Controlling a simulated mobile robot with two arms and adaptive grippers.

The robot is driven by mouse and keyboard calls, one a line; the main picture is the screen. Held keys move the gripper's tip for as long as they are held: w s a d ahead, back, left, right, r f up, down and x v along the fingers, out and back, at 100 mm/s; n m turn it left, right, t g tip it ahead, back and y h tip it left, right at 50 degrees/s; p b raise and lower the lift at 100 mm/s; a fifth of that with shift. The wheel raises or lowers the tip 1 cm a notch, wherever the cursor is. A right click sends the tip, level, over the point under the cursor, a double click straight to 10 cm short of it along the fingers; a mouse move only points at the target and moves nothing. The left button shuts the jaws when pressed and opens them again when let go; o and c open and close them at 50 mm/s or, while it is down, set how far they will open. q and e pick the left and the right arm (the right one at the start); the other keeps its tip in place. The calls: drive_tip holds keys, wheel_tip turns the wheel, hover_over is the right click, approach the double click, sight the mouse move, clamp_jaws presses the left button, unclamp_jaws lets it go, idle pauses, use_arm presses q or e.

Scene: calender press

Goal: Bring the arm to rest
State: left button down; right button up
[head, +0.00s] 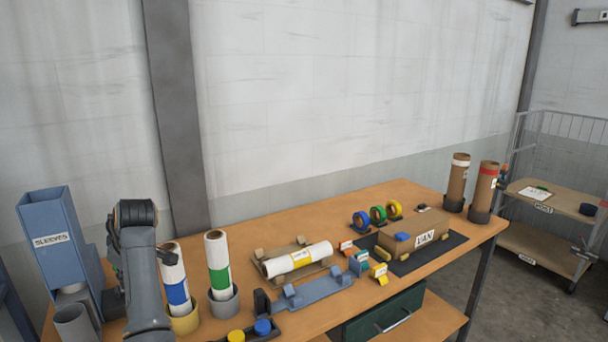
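A grey arm link of mine (143,285) rises from the bottom edge at the left, with a dark round joint (137,212) at its top. It stands in front of the left end of the orange workbench (330,318), between the blue SLEEVES bin and the upright rolls. I cannot make out gripper fingers on it; a small dark part shows at its right side. My other arm is not in view.
Close right of the arm, rolls with blue (177,290) and green (220,277) bands stand in round holders. A VAN box (412,232) sits on a dark mat. The blue SLEEVES bin (50,222) stands left.

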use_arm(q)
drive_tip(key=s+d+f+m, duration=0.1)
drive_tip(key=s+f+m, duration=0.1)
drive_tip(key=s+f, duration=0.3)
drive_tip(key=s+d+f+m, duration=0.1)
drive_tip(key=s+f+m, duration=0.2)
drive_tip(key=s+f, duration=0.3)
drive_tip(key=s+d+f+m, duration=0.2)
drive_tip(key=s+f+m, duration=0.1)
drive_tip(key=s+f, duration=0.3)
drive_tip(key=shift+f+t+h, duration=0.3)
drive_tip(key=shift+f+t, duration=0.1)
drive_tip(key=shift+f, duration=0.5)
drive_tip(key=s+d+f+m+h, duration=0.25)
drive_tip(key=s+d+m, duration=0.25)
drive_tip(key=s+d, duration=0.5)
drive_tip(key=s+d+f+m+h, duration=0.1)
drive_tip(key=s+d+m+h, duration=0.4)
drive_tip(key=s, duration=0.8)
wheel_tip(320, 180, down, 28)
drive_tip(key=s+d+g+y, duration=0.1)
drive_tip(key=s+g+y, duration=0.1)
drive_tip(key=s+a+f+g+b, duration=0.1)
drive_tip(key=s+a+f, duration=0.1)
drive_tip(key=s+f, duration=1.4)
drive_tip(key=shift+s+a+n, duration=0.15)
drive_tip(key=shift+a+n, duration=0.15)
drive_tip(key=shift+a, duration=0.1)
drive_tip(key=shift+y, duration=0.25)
